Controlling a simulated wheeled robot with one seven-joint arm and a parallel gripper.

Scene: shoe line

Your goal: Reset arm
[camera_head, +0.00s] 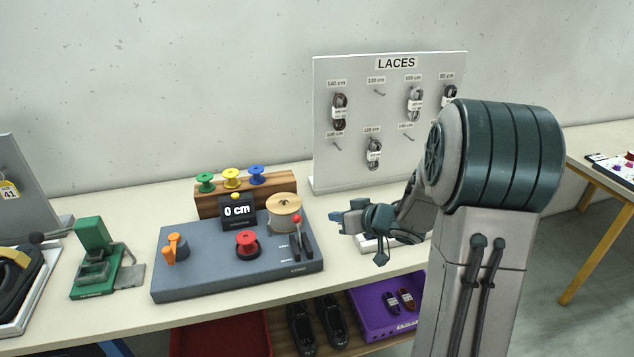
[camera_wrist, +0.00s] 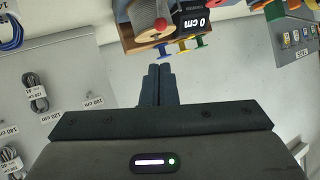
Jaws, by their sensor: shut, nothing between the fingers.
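My arm rises at the right of the head view and hides part of the table and of the lace board.
The lace board (camera_head: 325,75) stands at the back with several lace bundles. Spools sit on a wooden block (camera_head: 208,203) behind the machine. A green clamp device (camera_head: 95,260) is at left. A purple tray (camera_head: 375,325) and a red bin (camera_head: 220,338) are below the tabletop.

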